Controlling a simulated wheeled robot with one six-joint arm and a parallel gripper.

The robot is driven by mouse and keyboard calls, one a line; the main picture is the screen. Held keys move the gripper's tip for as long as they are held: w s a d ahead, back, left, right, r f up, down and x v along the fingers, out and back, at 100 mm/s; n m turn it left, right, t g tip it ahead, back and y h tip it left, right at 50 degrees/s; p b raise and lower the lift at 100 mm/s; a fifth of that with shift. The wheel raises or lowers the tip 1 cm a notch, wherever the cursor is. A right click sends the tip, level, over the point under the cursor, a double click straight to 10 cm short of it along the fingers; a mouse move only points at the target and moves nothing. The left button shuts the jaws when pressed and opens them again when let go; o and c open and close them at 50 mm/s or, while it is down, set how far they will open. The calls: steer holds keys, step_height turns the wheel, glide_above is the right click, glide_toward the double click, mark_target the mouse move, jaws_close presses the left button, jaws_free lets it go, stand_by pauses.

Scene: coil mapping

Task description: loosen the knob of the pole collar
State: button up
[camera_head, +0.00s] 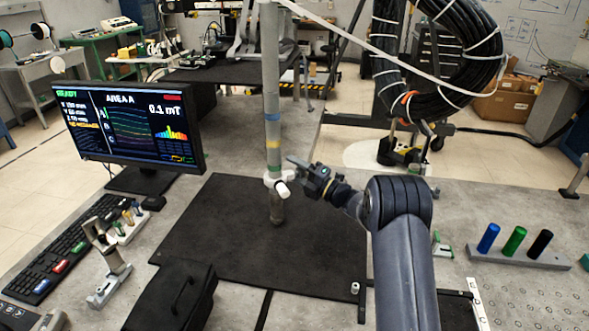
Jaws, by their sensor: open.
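A grey vertical pole (270,75) with blue and yellow bands stands over a black mat. The white pole collar (272,180) sits around the pole below the yellow band. Its white knob (283,190) sticks out at the collar's lower right, toward me. My gripper (294,170) is at the collar's right, level with it, and its fingers point left toward the pole. It is open, and I see nothing between its fingers. The gap between fingers and knob is small, and I cannot tell whether they touch.
The black mat (205,230) is mostly bare around the pole. A monitor (128,128) and keyboard (55,250) stand at the left. A large black cable coil (480,45) hangs at the back right. A rack with blue, green and black cylinders (515,255) stands at the right.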

steer(key=c, duration=1)
steer(key=shift+f+y+b, duration=0.15)
steer(key=shift+y+b, duration=0.15)
steer(key=shift+b, duration=0.3)
steer(key=shift+s+d+r+n+g+y+b, duration=0.15)
steer(key=shift+n+g+y+b, duration=0.4)
steer(key=shift+n+y+b, duration=1.1)
steer(key=shift+s+r+n+g+y+b, duration=0.15)
steer(key=shift+n+g+y+b, duration=0.55)
steer(key=shift+n+b, duration=1.05)
steer(key=shift+d+r+n+g+y+b, duration=0.15)
steer(key=shift+n+g+y+b, duration=0.3)
steer(key=shift+n+y+b, duration=1.35)
steer(key=shift+a+r+m+h+b, duration=0.1)
steer(key=shift+m+h+b, duration=0.35)
steer(key=shift+m+b, duration=0.2)
